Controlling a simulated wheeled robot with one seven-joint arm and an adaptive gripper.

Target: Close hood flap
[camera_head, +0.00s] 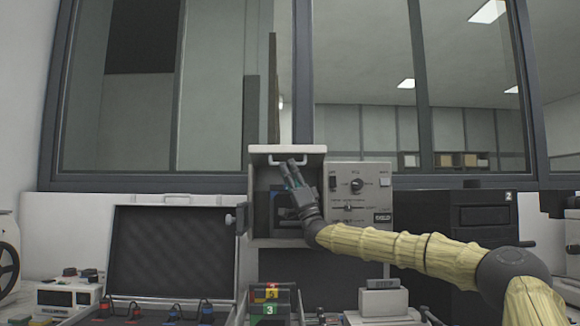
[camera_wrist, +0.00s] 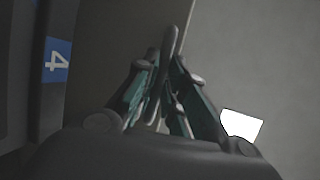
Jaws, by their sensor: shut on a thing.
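The hood flap (camera_head: 262,151) is a light grey panel at the top front of the open box of the mounting press (camera_head: 343,219). It stands raised, with the dark interior of the box showing below it. My gripper (camera_head: 289,167) is at the flap's handle, reaching up from the lower right. In the wrist view my gripper (camera_wrist: 162,90) has its teal-lined fingers closed around a grey bar, the flap's handle (camera_wrist: 168,45). The grey flap surface (camera_wrist: 110,50) lies behind it. The fingers hide part of the handle.
A control panel (camera_head: 360,167) with knobs is right of the opening. An open case with a dark foam lid (camera_head: 170,250) stands at the left. Numbered coloured blocks (camera_head: 268,309) are below. A black cabinet (camera_head: 484,222) is at the right.

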